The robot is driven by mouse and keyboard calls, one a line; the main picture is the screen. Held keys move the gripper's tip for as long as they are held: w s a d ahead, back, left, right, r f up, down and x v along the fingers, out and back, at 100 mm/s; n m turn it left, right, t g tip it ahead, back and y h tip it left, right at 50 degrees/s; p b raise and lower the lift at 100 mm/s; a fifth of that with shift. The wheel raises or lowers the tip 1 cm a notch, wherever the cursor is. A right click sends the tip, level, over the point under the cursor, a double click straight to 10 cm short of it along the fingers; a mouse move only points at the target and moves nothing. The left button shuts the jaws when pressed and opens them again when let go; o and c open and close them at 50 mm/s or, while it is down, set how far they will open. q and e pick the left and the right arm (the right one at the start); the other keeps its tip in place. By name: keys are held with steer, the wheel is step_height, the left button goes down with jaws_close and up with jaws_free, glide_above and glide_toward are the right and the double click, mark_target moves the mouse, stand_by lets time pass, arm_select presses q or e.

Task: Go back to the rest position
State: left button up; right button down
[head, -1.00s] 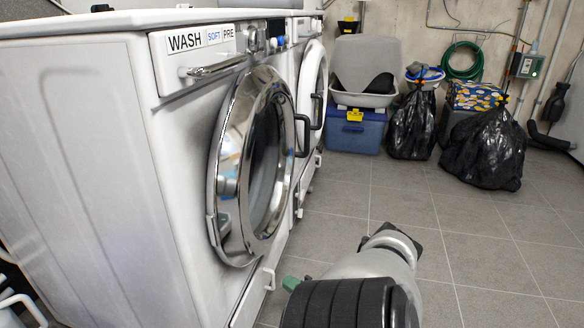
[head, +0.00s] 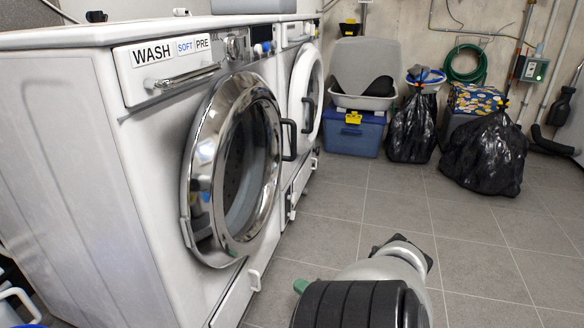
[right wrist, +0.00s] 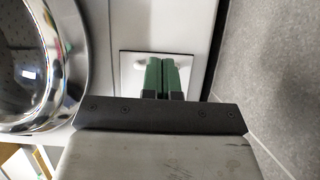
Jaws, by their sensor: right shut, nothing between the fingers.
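My right gripper shows in the right wrist view (right wrist: 165,77). Its two green fingers are side by side with nothing between them, in front of a white panel below the washer front. In the head view, only a green bit of it (head: 301,286) shows beside my right arm, at the lower middle, apart from the washing machine (head: 75,150). The washer's round chrome-rimmed door (head: 205,160) looks shut or nearly so. My left gripper is in neither view.
A second white machine (head: 305,90) stands beyond the washer. A blue box (head: 352,138), black bags (head: 410,130) and a green hose (head: 466,63) are along the back wall. A white handled item (head: 18,305) is at lower left. Tiled floor (head: 480,250) on the right is clear.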

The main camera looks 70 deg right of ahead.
steer(key=shift+s+d, duration=0.8)
steer(key=shift+s, duration=0.35)
steer(key=shift+s+d, duration=0.8)
steer(key=shift+s, duration=0.3)
